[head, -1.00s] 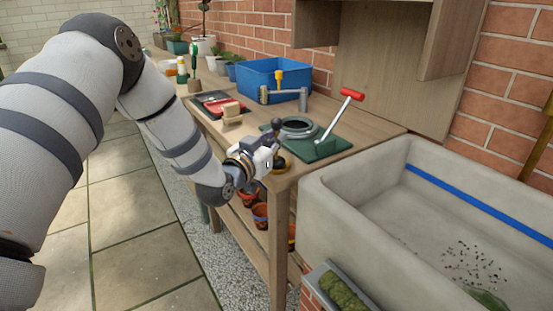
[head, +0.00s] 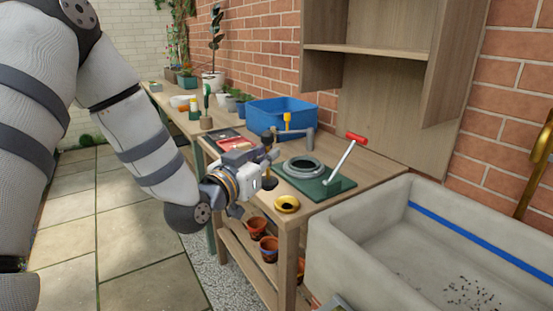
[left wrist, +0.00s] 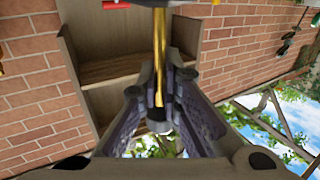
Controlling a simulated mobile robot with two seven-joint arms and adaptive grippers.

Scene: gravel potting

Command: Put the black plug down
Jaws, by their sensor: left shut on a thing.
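My left gripper (head: 270,158) is over the front left part of the bench top. It is shut on a thin brass-coloured stem (left wrist: 160,60), which runs between the fingers in the left wrist view. The black plug (head: 269,183) shows as a small dark piece just below the fingers in the head view. The gripper hides part of it, and I cannot tell its clearance from the bench. A round brass ring (head: 287,204) lies on the bench near the front corner, to the right of the plug and apart from it.
A green board (head: 315,187) carries a grey ring (head: 303,167) and a red-handled tool (head: 345,155). A blue crate (head: 281,114) stands behind. A stone sink (head: 335,235) adjoins on the right. Terracotta pots (head: 268,248) sit on the lower shelf.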

